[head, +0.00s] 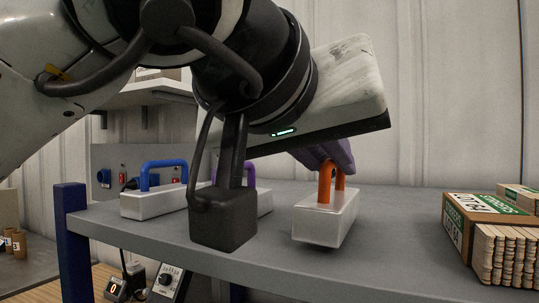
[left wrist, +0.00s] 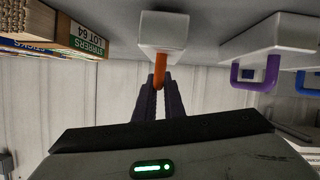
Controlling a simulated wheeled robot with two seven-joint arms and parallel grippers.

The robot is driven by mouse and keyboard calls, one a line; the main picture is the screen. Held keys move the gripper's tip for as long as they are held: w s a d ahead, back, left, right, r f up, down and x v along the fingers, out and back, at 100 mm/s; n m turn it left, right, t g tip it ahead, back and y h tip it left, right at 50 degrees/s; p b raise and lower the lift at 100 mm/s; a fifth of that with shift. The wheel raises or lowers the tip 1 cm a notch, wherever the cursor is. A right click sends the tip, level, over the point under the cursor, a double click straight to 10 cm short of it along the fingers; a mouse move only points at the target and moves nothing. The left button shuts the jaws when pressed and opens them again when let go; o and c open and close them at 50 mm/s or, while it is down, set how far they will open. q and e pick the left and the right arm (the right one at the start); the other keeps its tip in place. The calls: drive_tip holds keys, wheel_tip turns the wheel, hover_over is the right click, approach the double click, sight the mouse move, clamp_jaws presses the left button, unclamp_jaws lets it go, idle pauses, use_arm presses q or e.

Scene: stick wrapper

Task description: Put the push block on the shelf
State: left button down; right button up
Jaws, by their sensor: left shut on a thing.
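A white push block (head: 325,218) with an orange handle (head: 326,182) is over the grey shelf (head: 390,240), right of the middle in the head view. I cannot tell whether its underside touches the shelf. My left gripper (head: 325,160) is shut on the orange handle, its dark purple fingers reaching in from above. The left wrist view, upside down, shows the block (left wrist: 163,32) with its handle between the fingertips (left wrist: 159,85). My right gripper is not in view.
To the left stand a white block with a blue handle (head: 155,203) and one with a purple handle (head: 264,203), partly hidden by my arm. Boxes of sticks (head: 490,222) sit at the right. The shelf is bare between the orange-handled block and those boxes.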

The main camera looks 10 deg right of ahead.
use_arm(q)
drive_tip(key=shift+f+b, duration=0.3)
drive_tip(key=shift+b, duration=0.05)
idle(0.5)
drive_tip(key=c, duration=1.8)
unclamp_jaws()
drive_tip(key=shift+o, duration=0.2)
drive_tip(key=shift+f, duration=0.15)
